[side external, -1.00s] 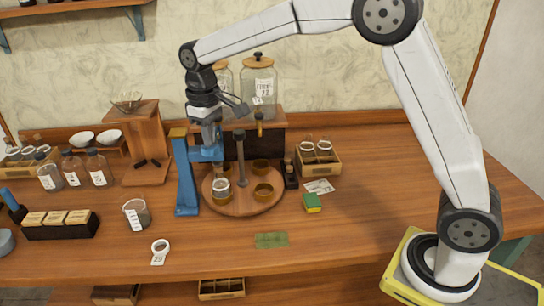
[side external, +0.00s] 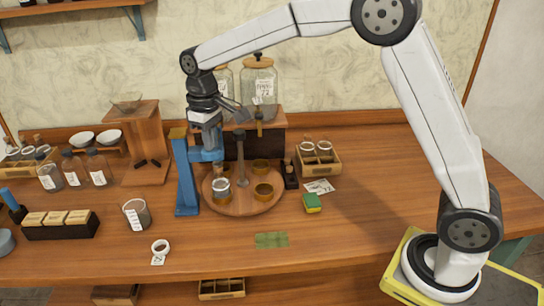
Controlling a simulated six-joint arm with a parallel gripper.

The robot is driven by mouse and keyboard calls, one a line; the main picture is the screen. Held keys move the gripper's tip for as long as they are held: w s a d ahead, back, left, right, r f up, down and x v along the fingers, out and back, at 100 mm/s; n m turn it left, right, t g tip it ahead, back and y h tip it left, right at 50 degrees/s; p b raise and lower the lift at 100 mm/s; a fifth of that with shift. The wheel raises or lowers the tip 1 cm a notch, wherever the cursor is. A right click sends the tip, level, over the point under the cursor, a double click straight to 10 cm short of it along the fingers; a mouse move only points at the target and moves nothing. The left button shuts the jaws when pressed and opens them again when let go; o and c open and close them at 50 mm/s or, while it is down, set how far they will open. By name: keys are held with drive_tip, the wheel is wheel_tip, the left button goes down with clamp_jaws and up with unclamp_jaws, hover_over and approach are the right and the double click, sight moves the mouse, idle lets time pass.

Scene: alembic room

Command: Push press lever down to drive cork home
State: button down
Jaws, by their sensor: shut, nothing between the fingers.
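The blue press (side external: 184,178) stands upright on the bench, left of the round wooden turntable (side external: 240,205). Its blue head (side external: 207,155) reaches out over the turntable's left side. A small glass jar (side external: 221,190) sits in a holder on the turntable, below and slightly right of the press head. My gripper (side external: 207,119) is shut and empty, pointing down at the top of the press. It overlaps the lever area, so I cannot make out the lever or tell whether I touch it. The cork is too small to make out clearly.
A post (side external: 240,160) rises from the turntable's middle, close to the press. Large lidded jars (side external: 258,82) stand on a shelf behind. A wooden stand (side external: 145,150) is at the left. The bench's right side is clear.

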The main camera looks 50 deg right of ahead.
sight(211, 153)
drive_tip(key=shift+f, duration=1.4)
idle(1.0)
drive_tip(key=shift+s+f, duration=0.1)
drive_tip(key=shift+f, duration=0.2)
idle(0.4)
drive_tip(key=shift+r, duration=5.05)
